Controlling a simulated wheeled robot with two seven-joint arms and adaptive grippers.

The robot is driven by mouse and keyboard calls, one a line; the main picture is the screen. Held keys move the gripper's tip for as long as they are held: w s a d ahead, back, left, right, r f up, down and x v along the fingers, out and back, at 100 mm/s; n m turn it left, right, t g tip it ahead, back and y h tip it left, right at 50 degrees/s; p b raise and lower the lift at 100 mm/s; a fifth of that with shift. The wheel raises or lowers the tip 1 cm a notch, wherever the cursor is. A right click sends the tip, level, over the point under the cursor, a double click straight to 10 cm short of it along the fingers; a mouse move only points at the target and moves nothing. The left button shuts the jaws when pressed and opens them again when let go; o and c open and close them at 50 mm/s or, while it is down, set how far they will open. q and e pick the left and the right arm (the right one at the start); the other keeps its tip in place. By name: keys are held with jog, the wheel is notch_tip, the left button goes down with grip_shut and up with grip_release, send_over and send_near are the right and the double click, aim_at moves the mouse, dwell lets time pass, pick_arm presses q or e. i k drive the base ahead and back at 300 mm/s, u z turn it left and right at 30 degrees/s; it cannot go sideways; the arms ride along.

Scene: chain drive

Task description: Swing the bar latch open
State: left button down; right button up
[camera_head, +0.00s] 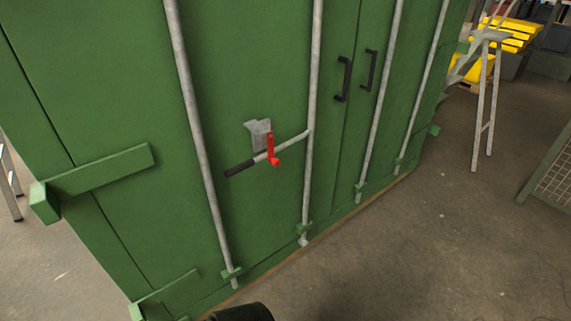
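The bar latch is a grey handle (287,143) with a black grip (240,168), on the green container door. It runs from a vertical grey lock rod (312,110) down to the left, at a slant. A red catch (271,147) sits across the handle in front of a grey bracket (257,131) on the door. I cannot tell whether the catch holds the handle. A dark rounded part shows at the bottom edge, and I cannot tell what it is. Neither gripper can be made out.
The green container (90,80) fills the left and middle, with more vertical rods and two black door handles (344,79). Green bars (100,172) stick out at the left. Concrete floor (430,240) is clear in front. A stepladder (485,95) and a mesh panel (555,170) stand at the right.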

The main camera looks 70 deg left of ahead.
aim_at(270, 140)
jog(key=u, duration=0.6)
jog(key=i, duration=0.8)
jog(key=u, duration=0.9)
